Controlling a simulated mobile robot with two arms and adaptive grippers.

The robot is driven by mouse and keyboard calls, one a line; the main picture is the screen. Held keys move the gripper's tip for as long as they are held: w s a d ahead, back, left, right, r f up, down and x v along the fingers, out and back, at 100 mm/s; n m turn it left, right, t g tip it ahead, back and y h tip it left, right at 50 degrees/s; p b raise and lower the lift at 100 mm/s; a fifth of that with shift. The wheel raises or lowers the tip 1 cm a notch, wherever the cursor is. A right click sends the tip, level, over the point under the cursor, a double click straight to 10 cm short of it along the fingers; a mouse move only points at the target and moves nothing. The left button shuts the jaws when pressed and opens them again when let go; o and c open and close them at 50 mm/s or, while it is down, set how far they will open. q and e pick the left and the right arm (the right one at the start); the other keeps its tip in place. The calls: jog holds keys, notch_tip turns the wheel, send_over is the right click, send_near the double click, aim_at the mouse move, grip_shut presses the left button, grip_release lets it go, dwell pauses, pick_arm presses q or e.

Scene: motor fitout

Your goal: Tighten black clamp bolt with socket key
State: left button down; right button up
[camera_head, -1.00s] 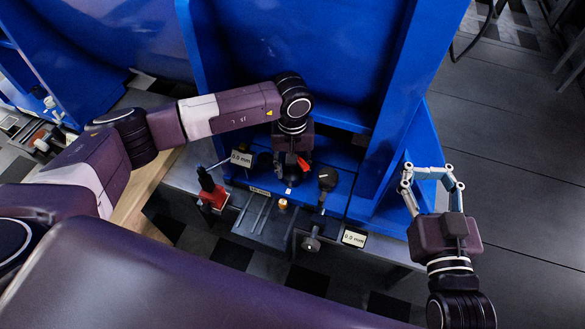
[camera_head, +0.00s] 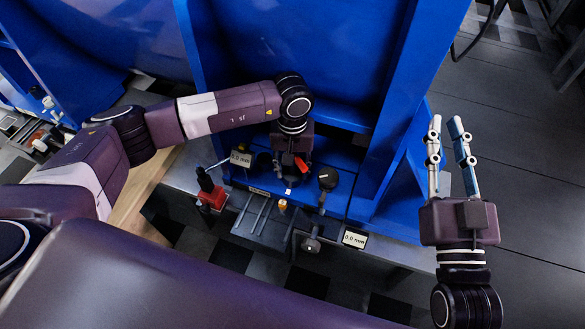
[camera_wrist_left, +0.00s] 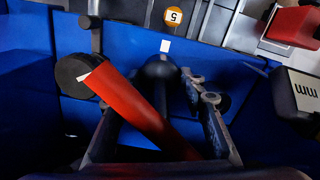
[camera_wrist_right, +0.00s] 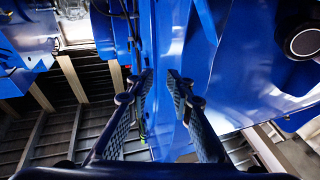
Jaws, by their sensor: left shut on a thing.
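My left gripper (camera_head: 290,172) is low over the blue fixture. In the left wrist view its fingers (camera_wrist_left: 160,110) flank a dark upright shaft with a rounded end (camera_wrist_left: 159,68), which looks like the socket key in its grasp. A red bar (camera_wrist_left: 140,112) with a white-edged end crosses beside this shaft; it shows as a red patch in the head view (camera_head: 301,163). I cannot make out the black clamp bolt; the gripper and tool may hide it. My right gripper (camera_head: 446,122) is empty, its fingers straight with a gap between the tips (camera_wrist_right: 161,74).
A round black dial (camera_head: 328,178) stands close right of my left gripper. A red block with a black handle (camera_head: 212,195), an orange-topped piece (camera_head: 283,205) and "0.0 mm" signs (camera_head: 354,239) are near the front edge. Blue walls (camera_head: 395,110) rise behind and right.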

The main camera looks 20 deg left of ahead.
pick_arm(q)
jog(key=shift+s, duration=0.1)
pick_arm(e)
jog(key=shift+s, duration=0.1)
pick_arm(q)
jog(key=shift+m+b, duration=0.35)
jog(key=shift+m, duration=0.05)
jog(key=shift+m+b, duration=0.65)
jog(key=shift+m, duration=0.25)
pick_arm(e)
jog(key=s+r+t+y, duration=0.2)
jog(key=s+r+t, duration=0.3)
jog(key=r, duration=0.5)
jog(key=shift+s+d+r+t, duration=0.15)
jog(key=shift+s+t, duration=0.15)
